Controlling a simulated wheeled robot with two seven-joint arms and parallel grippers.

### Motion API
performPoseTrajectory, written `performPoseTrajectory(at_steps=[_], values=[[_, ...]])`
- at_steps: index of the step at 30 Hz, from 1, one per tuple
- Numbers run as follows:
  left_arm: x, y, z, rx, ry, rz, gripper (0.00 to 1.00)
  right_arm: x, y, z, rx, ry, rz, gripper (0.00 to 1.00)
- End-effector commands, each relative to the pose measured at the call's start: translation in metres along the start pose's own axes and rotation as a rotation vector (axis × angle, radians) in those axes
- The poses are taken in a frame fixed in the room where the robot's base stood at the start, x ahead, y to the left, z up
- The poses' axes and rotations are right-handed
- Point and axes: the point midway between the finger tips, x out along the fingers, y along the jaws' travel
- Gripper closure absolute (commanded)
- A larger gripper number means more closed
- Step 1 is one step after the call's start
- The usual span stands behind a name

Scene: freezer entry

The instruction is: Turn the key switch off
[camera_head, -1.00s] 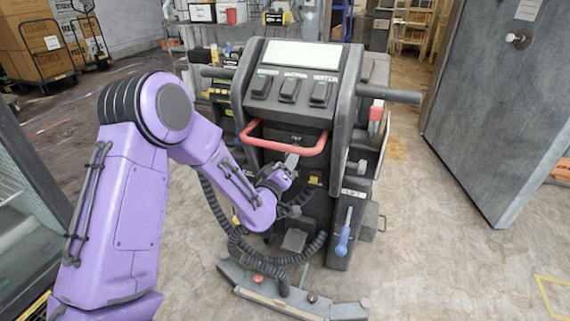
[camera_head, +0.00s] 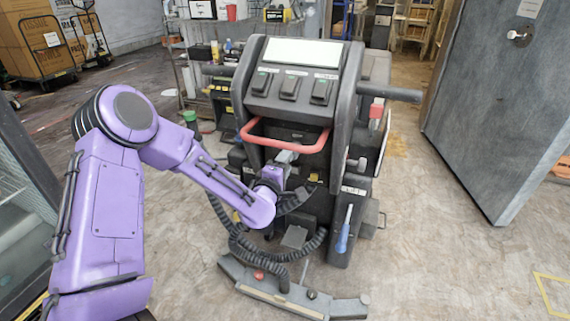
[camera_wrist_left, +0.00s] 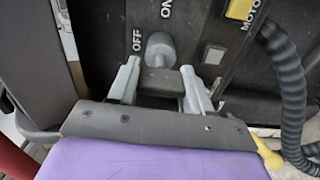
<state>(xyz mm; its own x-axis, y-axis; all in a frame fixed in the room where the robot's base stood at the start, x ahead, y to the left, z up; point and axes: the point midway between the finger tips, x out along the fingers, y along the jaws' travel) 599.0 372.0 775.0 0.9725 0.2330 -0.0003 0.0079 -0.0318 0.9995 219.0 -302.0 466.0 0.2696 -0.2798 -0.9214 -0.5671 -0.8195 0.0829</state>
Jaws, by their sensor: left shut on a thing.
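The key switch (camera_wrist_left: 160,46) is a small grey, rounded knob on the machine's black panel, in the left wrist view. The word OFF stands to its left and the word ON above it. My left gripper (camera_wrist_left: 162,78) has a grey finger on either side of the key's lower part and is shut on it. The key's exact turn is hard to tell. In the head view my left gripper (camera_head: 284,158) reaches in under the red handle bar, and the key is hidden there. My right gripper is not in view.
The red handle bar (camera_head: 284,143) is just above my gripper. A black coiled hose (camera_head: 248,250) hangs below my arm and shows at the right in the wrist view. A yellow MOTOR part (camera_wrist_left: 243,9) is right of the key. A grey door (camera_head: 495,110) stands at right.

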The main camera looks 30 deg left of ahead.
Motion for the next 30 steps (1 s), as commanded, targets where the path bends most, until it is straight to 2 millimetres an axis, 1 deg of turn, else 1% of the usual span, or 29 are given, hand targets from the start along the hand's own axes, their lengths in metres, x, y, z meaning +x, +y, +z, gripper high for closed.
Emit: performPoseTrajectory(at_steps=[7,19,20,21,22,30], values=[[0.0005,0.0004,-0.0014,-0.045,0.005,0.002,0.81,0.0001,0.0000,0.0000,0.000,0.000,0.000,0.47],[0.0004,0.0002,-0.0015,-0.051,0.005,0.002,0.81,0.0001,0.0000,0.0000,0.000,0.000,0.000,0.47],[0.0004,0.0002,-0.0015,-0.051,0.005,0.002,0.45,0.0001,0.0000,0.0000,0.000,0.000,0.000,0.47],[0.0004,0.0002,-0.0014,-0.050,0.005,0.001,0.32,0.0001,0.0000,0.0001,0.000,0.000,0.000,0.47],[0.0004,0.0002,-0.0014,-0.050,0.005,0.001,0.26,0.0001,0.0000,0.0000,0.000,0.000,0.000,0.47],[-0.0005,-0.0001,-0.0005,-0.048,0.002,0.000,0.26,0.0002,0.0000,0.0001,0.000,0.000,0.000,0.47]])
